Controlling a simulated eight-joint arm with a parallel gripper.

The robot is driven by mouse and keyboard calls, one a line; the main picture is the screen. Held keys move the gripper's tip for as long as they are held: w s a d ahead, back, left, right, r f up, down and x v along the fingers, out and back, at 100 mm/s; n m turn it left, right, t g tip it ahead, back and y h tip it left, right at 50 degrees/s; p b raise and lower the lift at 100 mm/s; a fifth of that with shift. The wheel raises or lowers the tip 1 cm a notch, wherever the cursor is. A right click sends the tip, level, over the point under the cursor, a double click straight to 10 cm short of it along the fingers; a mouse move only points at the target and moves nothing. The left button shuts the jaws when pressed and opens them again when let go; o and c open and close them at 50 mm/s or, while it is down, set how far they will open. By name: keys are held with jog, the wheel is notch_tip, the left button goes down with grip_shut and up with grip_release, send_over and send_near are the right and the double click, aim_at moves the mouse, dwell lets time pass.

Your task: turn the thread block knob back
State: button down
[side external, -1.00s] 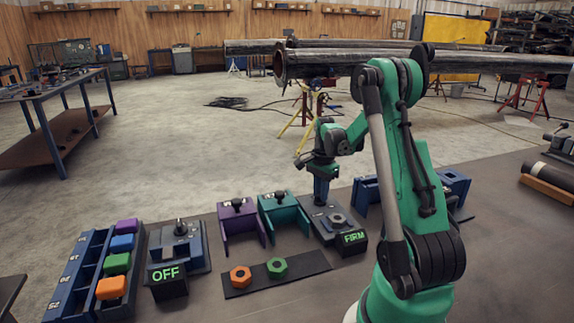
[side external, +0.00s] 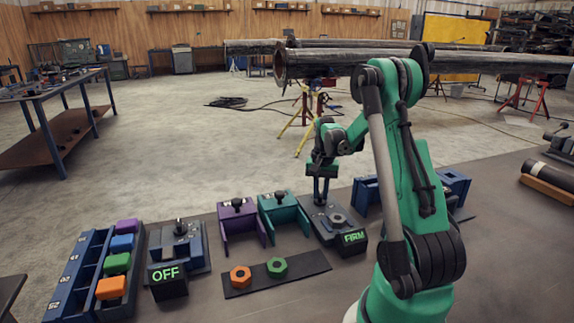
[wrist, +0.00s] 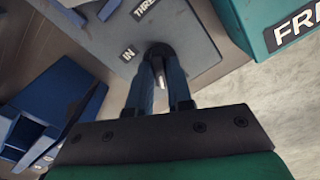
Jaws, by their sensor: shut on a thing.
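The thread block (side external: 325,218) is a dark blue-grey plate with a grey ring on it and a black sign (side external: 354,237) reading FIRM in green at its front. My gripper (side external: 321,200) points down at the back of this block. In the wrist view, its two blue fingers (wrist: 160,75) are shut on the dark round knob (wrist: 160,50). The knob stands beside a label reading IN and a partly cut label beginning THRE.
A teal bracket (side external: 283,214) and a purple bracket (side external: 238,220) stand left of the block. Orange (side external: 240,277) and green (side external: 277,268) nuts lie on a dark mat in front. A block with an OFF sign (side external: 167,280) is further left.

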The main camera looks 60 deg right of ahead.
aim_at(320, 194)
jog(key=shift+n, duration=1.1)
jog(key=c, duration=0.8)
grip_release()
jog(key=shift+r, duration=2.85)
